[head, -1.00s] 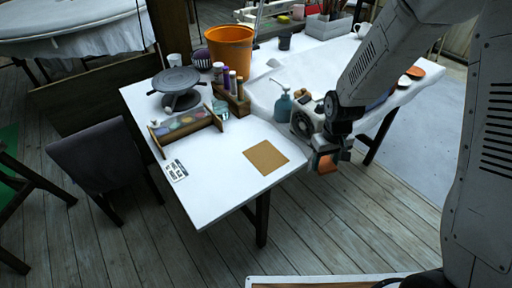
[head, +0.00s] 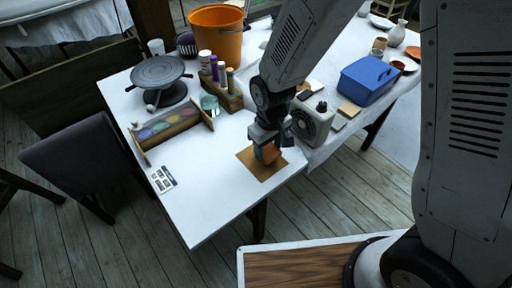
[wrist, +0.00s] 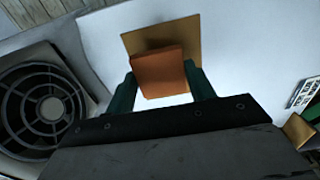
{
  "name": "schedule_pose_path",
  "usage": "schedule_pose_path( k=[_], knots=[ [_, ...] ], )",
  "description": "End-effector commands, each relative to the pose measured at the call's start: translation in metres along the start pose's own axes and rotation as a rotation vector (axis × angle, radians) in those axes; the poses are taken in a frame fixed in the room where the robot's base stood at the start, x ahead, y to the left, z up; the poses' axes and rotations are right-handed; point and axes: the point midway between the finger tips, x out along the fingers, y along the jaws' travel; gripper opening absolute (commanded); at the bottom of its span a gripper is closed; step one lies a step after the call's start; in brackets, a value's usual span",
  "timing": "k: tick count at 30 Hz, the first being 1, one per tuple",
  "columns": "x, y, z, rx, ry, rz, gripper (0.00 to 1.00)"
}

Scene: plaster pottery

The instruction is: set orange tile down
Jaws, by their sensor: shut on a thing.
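My gripper (head: 266,150) is shut on the orange tile (head: 270,153), which is held tilted in the head view. In the wrist view the tile (wrist: 160,73) sits between the two dark green fingers (wrist: 160,88). A flat tan square mat (head: 262,172) lies on the white table (head: 215,205), behind and under the tile as seen. The mat shows beyond the tile in the wrist view (wrist: 150,38). Whether the tile touches the mat I cannot tell. My gripper hides part of the mat.
A grey fan heater (head: 312,122) stands close right of my gripper. A wooden rack of paint pots (head: 170,125), a bottle rack (head: 228,98), a turntable (head: 160,75) and an orange bucket (head: 216,40) stand leftward. A blue box (head: 368,80) is further right. The front table area is clear.

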Motion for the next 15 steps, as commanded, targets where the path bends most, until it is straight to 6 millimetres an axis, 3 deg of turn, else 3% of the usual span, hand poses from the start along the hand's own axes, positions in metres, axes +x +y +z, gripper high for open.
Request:
schedule_pose_path(
  k=[8,12,15],
  knots=[
    [0.004,-0.01,-0.013,0.0,-0.002,0.0,0.3],
    [0.03,-0.011,-0.011,-0.001,-0.006,-0.001,0.3],
    [0.038,-0.012,-0.013,-0.003,-0.002,0.0,0.3]
  ],
)
